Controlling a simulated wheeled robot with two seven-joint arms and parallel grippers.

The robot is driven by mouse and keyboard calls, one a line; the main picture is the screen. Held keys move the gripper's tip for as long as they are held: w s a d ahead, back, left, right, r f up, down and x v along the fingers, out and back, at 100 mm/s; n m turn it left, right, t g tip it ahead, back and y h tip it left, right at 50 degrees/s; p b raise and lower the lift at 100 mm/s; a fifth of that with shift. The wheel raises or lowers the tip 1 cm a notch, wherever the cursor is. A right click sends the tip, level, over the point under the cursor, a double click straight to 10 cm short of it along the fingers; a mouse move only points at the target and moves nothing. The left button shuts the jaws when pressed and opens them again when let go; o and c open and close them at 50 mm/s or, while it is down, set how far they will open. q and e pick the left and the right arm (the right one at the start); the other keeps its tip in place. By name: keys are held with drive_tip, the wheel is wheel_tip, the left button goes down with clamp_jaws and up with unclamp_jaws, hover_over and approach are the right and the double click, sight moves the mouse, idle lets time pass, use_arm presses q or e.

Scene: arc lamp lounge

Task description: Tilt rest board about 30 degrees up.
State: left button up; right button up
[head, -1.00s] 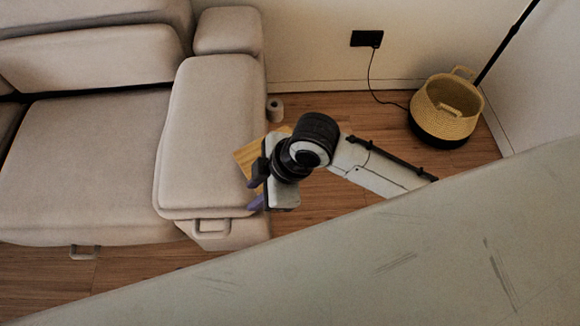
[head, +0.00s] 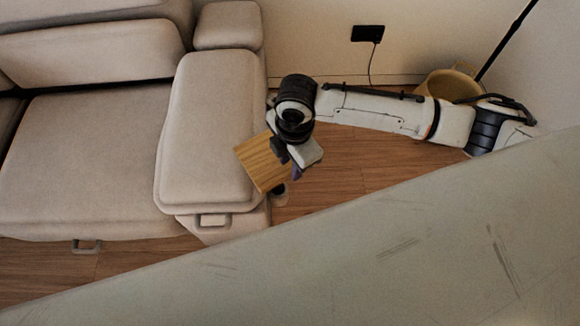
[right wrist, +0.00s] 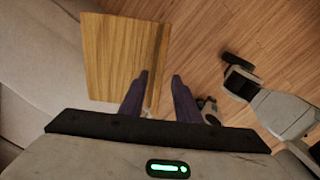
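The rest board (head: 262,163) is a flat square of striped light wood beside the sofa's right end. In the right wrist view the board (right wrist: 115,55) fills the upper left, with a thick edge facing right. My right gripper (head: 293,164) is at the board's right side in the head view. In the right wrist view its two purple fingers (right wrist: 161,75) stand apart: one overlaps the board near its right edge, the other is just past that edge. I cannot tell whether they touch the board, or its exact tilt. My left gripper is in neither view.
The beige sofa (head: 205,130) stands left of the board. A small dark-topped object (head: 279,190) shows just below the board. A woven basket (head: 450,85) is behind my right arm. A large pale surface (head: 400,255) crosses the foreground. Wooden floor (head: 345,180) is clear to the right.

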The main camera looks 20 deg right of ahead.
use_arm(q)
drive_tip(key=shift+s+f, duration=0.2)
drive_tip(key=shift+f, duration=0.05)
use_arm(e)
drive_tip(key=shift+w+f, duration=0.1)
drive_tip(key=shift+f, duration=1.2)
clamp_jaws()
drive_tip(key=shift+a, duration=0.15)
